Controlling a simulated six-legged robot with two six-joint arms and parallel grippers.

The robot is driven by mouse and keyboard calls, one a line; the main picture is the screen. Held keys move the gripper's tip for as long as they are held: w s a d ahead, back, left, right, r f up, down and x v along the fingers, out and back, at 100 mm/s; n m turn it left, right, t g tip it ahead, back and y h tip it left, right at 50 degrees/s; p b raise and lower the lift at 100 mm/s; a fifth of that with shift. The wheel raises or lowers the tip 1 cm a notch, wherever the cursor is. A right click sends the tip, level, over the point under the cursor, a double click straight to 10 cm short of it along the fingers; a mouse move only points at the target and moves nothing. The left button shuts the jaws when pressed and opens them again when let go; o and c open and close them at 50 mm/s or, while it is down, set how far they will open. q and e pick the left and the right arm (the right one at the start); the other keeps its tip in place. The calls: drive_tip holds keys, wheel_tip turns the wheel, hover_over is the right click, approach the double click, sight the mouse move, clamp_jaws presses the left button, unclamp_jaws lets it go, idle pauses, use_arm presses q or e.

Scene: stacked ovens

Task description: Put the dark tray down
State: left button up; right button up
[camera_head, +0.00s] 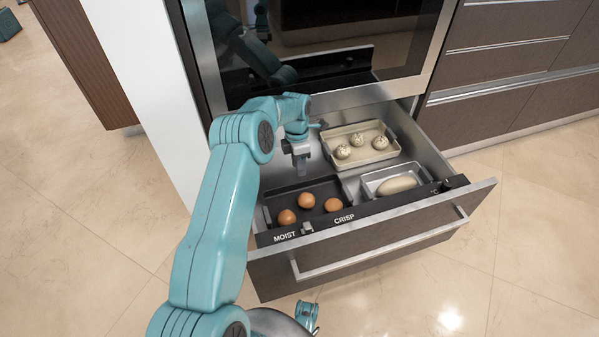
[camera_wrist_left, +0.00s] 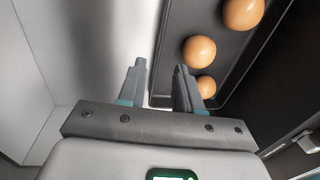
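The dark tray (camera_head: 322,189) is in the front left part of the open drawer, with three brown eggs in it. It looks level and appears to rest on the drawer floor. My left gripper (camera_head: 303,172) points down at the tray's back edge. In the left wrist view the tray (camera_wrist_left: 222,48) lies to the right, and its rim runs up to the gap between the fingers of my left gripper (camera_wrist_left: 160,88). The fingers are apart, one outside the rim and one over the tray's inside. I cannot tell whether either touches it.
A beige tray (camera_head: 381,157) with three speckled round items stands at the drawer's back. A small metal tray (camera_head: 370,189) with a pale long item is front right. The drawer front (camera_head: 375,240) carries a handle and a MOIST/CRISP slider. The oven (camera_head: 340,98) is above.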

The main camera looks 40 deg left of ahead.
use_arm(q)
drive_tip(key=r, duration=0.2)
drive_tip(key=r+p, duration=0.1)
drive_tip(key=r, duration=0.1)
drive_tip(key=shift+w+a, duration=0.1)
drive_tip(key=shift+a, duration=0.15)
